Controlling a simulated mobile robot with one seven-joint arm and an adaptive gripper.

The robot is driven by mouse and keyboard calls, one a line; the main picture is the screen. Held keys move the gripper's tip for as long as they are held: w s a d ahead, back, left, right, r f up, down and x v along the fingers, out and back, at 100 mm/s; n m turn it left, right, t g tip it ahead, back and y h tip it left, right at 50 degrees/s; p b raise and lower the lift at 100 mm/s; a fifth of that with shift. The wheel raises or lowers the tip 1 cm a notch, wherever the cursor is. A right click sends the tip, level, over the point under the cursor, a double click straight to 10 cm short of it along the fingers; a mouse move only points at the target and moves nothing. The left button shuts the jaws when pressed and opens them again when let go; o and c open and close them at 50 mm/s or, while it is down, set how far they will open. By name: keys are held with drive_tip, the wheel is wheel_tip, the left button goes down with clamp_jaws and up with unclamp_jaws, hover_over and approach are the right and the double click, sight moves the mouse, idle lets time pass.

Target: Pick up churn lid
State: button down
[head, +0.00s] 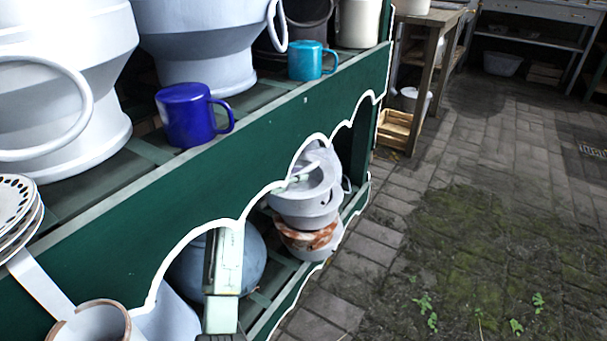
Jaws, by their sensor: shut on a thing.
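A grey round metal piece (305,188) with a raised rim, which looks like the churn lid, rests on or over a rust-stained grey vessel (312,238) on the lower shelf. I cannot tell whether it is a separate lid or a churn top. A narrow pale part (228,262) with a dark end stands in the scalloped opening at the bottom edge; it may be part of my arm. I cannot make out my gripper's fingertips or what they hold.
The green shelf board (305,105) has scalloped lower edges. Large grey churns, a blue mug (187,114), a teal mug (306,61) and stacked plates (17,215) stand above. A brown-rimmed round vessel (112,316) is at lower left. Paved floor (480,160) at right is open.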

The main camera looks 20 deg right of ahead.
drive_tip(key=s+a, duration=0.3)
drive_tip(key=a, duration=0.3)
drive_tip(key=s+a, duration=0.4)
drive_tip(key=a, duration=0.3)
drive_tip(key=shift+a+r+p, duration=0.2)
drive_tip(key=shift+a+p, duration=0.1)
drive_tip(key=shift+p, duration=0.1)
drive_tip(key=shift+w, duration=0.1)
drive_tip(key=b, duration=0.2)
approach(316, 177)
drive_tip(key=w+d, duration=0.1)
drive_tip(key=d, duration=0.2)
drive_tip(key=shift+w+d+f, duration=0.1)
drive_tip(key=shift+w, duration=0.3)
drive_tip(key=shift+f, duration=0.9)
